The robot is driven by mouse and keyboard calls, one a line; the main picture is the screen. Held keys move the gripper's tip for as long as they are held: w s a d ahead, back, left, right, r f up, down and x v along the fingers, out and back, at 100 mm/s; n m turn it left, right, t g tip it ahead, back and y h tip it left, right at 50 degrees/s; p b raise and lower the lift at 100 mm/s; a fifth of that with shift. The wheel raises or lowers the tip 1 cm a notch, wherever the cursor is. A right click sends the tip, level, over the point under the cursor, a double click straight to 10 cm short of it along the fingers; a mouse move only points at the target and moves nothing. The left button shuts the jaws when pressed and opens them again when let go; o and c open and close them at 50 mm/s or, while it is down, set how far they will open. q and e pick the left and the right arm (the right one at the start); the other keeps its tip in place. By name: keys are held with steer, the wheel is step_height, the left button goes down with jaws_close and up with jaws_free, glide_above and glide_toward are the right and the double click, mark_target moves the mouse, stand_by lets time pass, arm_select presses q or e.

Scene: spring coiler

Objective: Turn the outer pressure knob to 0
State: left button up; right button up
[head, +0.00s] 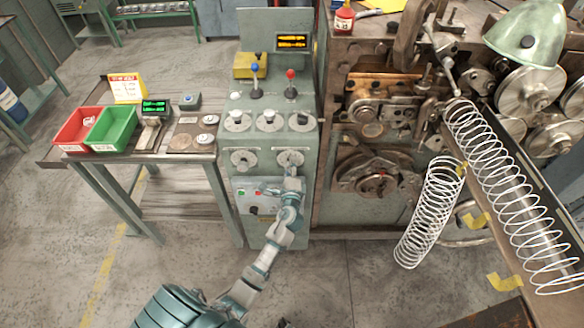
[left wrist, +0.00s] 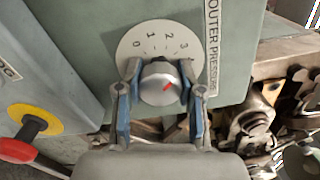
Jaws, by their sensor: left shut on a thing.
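The outer pressure knob (left wrist: 160,82) is a silver knob on a round white dial (left wrist: 137,48) in the left wrist view. The numbers 0, 1, 2 and 3 show along the dial's upper edge; the rest is hidden by the gripper. The knob's red mark points to the right and slightly up, not toward the 0 at the left. My left gripper (left wrist: 161,95) is shut on the knob, with one blue-padded finger on each side. In the head view my left gripper (head: 291,172) is at the right-hand lower dial (head: 290,157) of the green cabinet. My right gripper is not in view.
The cabinet also carries another lower dial (head: 243,159), a row of upper dials and levers. In the left wrist view a red knob on a yellow disc (left wrist: 35,120) is at the left. The coiling machine (head: 375,175) stands close on the right.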

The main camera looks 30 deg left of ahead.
arm_select(q)
steer(key=n+b, duration=0.1)
steer(key=n, duration=0.3)
steer(key=f+n+b, duration=0.1)
steer(key=n, duration=0.1)
steer(key=shift+s+n+b, duration=0.1)
steer(key=shift+n+b, duration=0.5)
steer(key=shift+n, duration=0.6)
steer(key=n, duration=0.3)
steer(key=shift+n+b, duration=0.3)
steer(key=shift+n, duration=1.9)
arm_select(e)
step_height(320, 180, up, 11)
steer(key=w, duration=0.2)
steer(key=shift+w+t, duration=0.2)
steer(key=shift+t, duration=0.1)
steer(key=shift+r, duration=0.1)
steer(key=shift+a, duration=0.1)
arm_select(q)
steer(key=o, duration=1.2)
steer(key=shift+c, duration=0.2)
steer(key=shift+r, duration=0.2)
